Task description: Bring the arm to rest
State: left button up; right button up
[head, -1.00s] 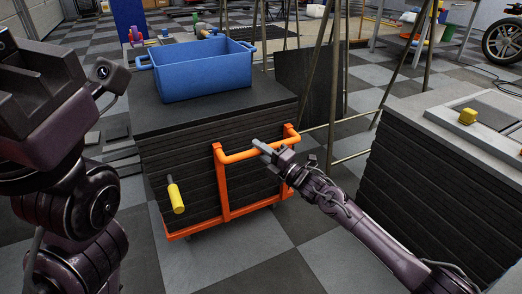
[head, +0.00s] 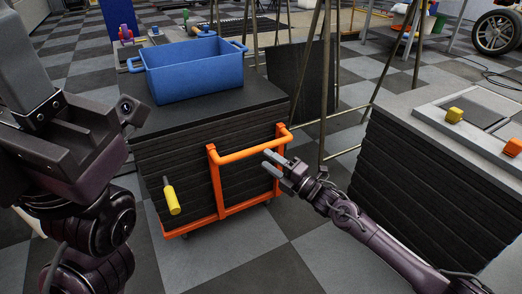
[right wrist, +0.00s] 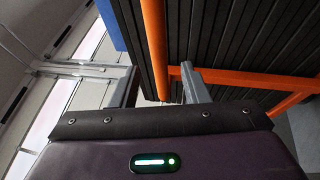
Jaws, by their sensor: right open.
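My right gripper (head: 267,160) is open and empty in the head view, just in front of the orange cart handle (head: 252,151). A small gap seems to lie between its fingertips and the handle's top bar. In the right wrist view, the two fingers (right wrist: 160,80) stand apart, with an orange bar (right wrist: 154,45) showing beyond the gap between them. My right arm reaches in from the lower right. Parts of my left arm fill the left edge of the head view; its gripper does not show.
The cart carries a dark stack (head: 190,150) with a blue bin (head: 195,75) on top. A yellow-handled tool (head: 172,198) hangs at its front. Checkered floor is clear in front.

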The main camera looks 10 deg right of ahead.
jog(key=shift+s+d, duration=0.2)
jog(key=shift+s, duration=0.05)
